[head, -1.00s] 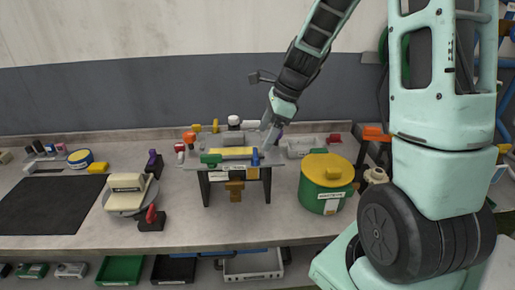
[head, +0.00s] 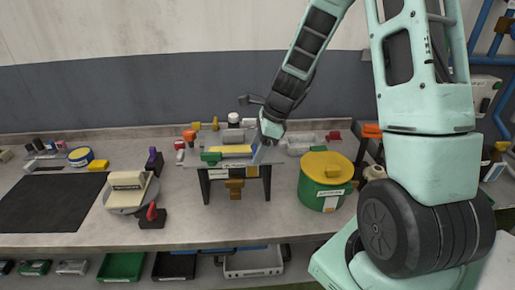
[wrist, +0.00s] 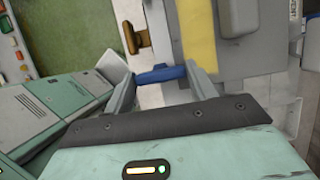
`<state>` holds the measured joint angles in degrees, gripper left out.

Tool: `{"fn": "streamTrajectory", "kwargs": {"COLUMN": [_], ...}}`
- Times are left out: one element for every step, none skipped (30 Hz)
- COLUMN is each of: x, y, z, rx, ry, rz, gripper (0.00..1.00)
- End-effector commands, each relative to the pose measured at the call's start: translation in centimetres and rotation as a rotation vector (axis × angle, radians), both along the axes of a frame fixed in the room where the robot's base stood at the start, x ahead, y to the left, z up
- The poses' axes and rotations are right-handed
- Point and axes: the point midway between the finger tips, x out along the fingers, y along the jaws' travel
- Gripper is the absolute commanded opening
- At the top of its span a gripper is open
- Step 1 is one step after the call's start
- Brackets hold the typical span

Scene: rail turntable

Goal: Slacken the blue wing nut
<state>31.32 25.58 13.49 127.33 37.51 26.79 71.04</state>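The blue wing nut (wrist: 160,74) shows in the wrist view, at the edge of the grey raised fixture (wrist: 240,62). My gripper (wrist: 161,70) has its two fingers wide apart, one at each end of the nut's wings. I cannot tell whether the fingertips touch the wings. In the head view my gripper (head: 260,151) is at the right front of the fixture top (head: 190,164) and largely hides the nut. A yellow strip (head: 236,150) lies on the fixture, and a brown handle (head: 235,187) hangs below its front.
A green pot with a yellow lid (head: 326,167) stands close right of the fixture. A turntable with a cream block (head: 128,193) and a red-handled clamp (head: 152,216) are to the left. Small parts and a clear bin stand behind. The bench front below the fixture is clear.

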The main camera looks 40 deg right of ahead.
Motion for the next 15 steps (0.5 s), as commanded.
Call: {"fn": "streamTrajectory", "kwargs": {"x": [0.00,0.01,0.01,0.01,0.02,0.01,0.02,0.03,0.04,0.07,0.09,0.11,0.11,0.11,0.14], "y": [-0.01,-0.01,-0.01,-0.02,-0.01,-0.01,-0.02,-0.02,-0.02,-0.04,-0.05,-0.06,-0.05,-0.03,-0.03], "z": [0.02,0.03,0.03,0.04,0.05,0.06,0.09,0.10,0.12,0.13,0.16,0.16,0.16,0.18,0.19], "rx": [0.000,0.000,0.000,0.000,0.000,0.000,0.001,0.002,0.001,0.001,0.001,0.000,0.000,0.002,0.001], "ry": [0.000,0.000,0.000,0.001,0.000,0.000,0.001,0.001,0.000,0.000,0.000,0.000,0.001,0.001,0.000], "rz": [0.000,0.000,0.002,0.004,0.007,0.012,0.018,0.025,0.038,0.049,0.062,0.083,0.100,0.119,0.147], "gripper": [0.33,0.33,0.34,0.34,0.34,0.34,0.34,0.34,0.34,0.34,0.34,0.34,0.34,0.34,0.34]}}
